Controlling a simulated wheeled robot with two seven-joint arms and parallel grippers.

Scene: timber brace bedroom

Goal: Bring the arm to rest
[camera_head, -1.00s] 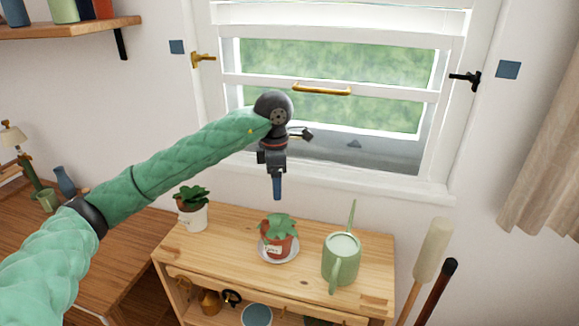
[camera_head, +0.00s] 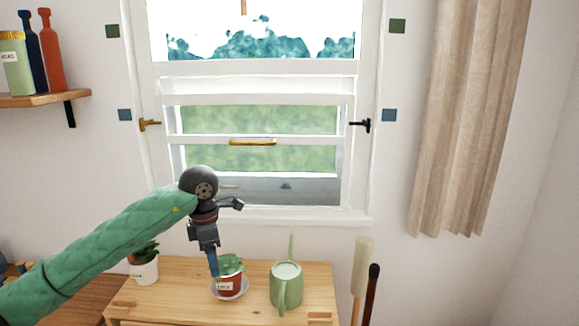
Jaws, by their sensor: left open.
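My left arm comes in from the lower left in a green quilted sleeve. My left gripper (camera_head: 213,264) points down in front of the window and overlaps the potted plant in the picture. It is open, with nothing seen between its fingers. I cannot tell how far it is from the plant. My right gripper is not in view.
A potted plant (camera_head: 229,284) on a saucer, a green watering can (camera_head: 286,284) and a white-potted plant (camera_head: 144,272) stand on a wooden cabinet (camera_head: 188,303). Behind is a window with a brass handle (camera_head: 253,142). Handled poles (camera_head: 361,270) lean at right, below a curtain (camera_head: 468,120).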

